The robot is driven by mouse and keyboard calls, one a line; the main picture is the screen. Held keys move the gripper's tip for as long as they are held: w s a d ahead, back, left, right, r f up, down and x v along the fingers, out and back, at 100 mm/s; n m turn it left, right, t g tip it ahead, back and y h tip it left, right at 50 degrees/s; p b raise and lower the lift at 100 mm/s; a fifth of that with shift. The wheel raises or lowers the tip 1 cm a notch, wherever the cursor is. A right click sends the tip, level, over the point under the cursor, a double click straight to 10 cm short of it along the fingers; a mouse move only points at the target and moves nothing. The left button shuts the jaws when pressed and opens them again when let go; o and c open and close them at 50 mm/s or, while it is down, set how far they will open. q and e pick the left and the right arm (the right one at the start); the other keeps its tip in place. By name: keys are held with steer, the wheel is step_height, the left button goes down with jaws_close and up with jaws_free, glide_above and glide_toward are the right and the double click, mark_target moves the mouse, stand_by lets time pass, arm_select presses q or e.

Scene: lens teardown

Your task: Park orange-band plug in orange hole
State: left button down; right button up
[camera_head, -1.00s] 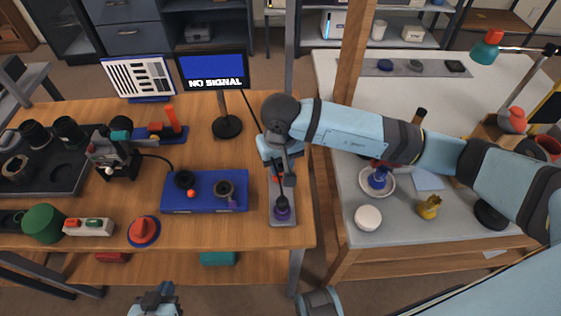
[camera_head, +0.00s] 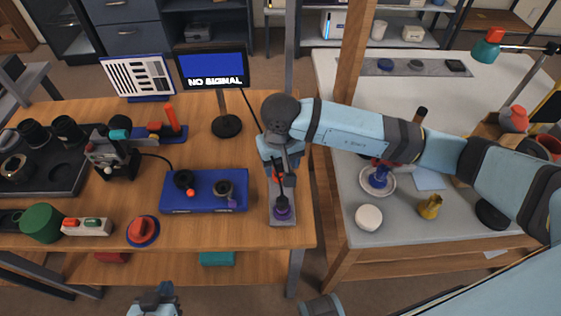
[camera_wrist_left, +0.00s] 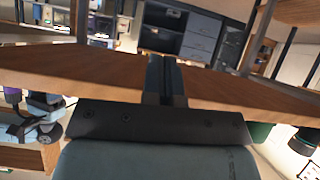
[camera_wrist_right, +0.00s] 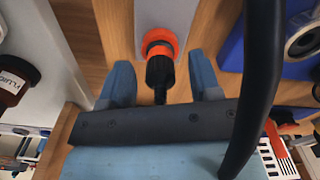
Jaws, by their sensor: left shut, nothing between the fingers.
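The orange-band plug (camera_wrist_right: 160,68) is in the right wrist view, a black stem with an orange band at its far end. That end is at the pale parking tray (camera_wrist_right: 166,12); the orange hole is covered, and I cannot tell how deep the plug sits. My right gripper (camera_wrist_right: 160,84) is open, with one finger on each side of the stem and gaps between. In the head view my right gripper (camera_head: 280,168) is over the back of the tray (camera_head: 284,220), partly hiding the plug. My left gripper (camera_head: 155,298) is shut and empty, low in front of the table.
A purple-banded plug (camera_head: 282,208) stands at the tray's front. A blue fixture (camera_head: 205,204) lies left of the tray. The table's right edge is close by, with a wooden post (camera_head: 350,75) beyond. A black cable-like loop (camera_wrist_right: 262,80) crosses the right wrist view.

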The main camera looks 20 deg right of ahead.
arm_select(q)
steer(key=shift+f, duration=0.1)
steer(key=shift+d+r+g, duration=0.1)
steer(key=shift+r+g, duration=0.2)
steer(key=shift+r, duration=0.15)
arm_select(e)
step_height(320, 180, up, 14)
arm_select(q)
steer(key=shift+d, duration=0.1)
arm_select(e)
steer(key=shift+f, duration=0.1)
stand_by(0.4)
